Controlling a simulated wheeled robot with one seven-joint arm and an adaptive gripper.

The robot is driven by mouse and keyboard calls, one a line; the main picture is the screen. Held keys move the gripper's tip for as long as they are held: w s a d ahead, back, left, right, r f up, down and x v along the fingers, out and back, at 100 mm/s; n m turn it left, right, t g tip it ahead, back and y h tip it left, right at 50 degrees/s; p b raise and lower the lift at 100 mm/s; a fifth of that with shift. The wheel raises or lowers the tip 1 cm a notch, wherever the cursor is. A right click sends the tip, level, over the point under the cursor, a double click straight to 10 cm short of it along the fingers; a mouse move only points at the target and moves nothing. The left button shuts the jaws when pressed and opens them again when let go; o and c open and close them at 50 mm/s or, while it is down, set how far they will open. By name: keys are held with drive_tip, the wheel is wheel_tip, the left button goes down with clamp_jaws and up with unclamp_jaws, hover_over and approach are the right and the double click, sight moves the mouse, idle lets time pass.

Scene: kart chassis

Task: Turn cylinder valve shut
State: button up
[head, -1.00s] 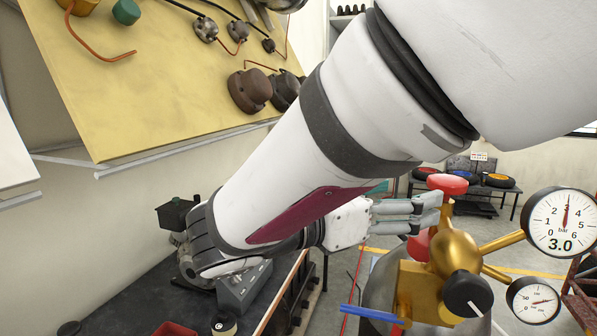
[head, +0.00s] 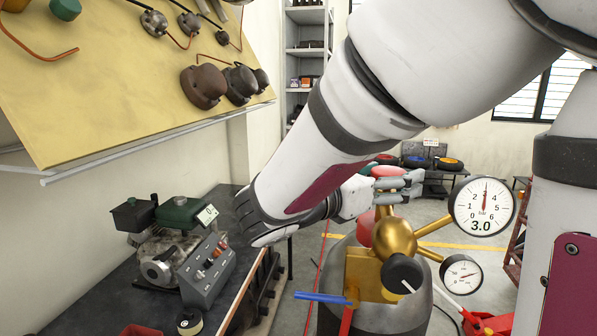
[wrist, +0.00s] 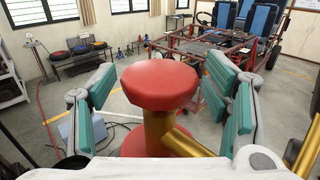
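The cylinder valve's red handwheel (wrist: 158,85) sits on a brass stem in the middle of the wrist view. In the head view the handwheel (head: 385,171) shows above the brass valve body (head: 394,236), partly behind my fingers. My gripper (wrist: 160,72) is open, with its teal-padded fingers on either side of the handwheel and a visible gap on each side. In the head view my gripper (head: 398,184) reaches the handwheel from the left. The grey cylinder (head: 340,255) stands below.
A round gauge (head: 483,206) reads 3.0 bar, with a smaller gauge (head: 461,274) beneath it. A blue bar (head: 323,298) sticks out left of the valve. A workbench (head: 90,270) with machines is at left. A red kart frame (wrist: 195,55) stands behind.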

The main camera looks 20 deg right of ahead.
drive_tip(key=c, duration=1.1)
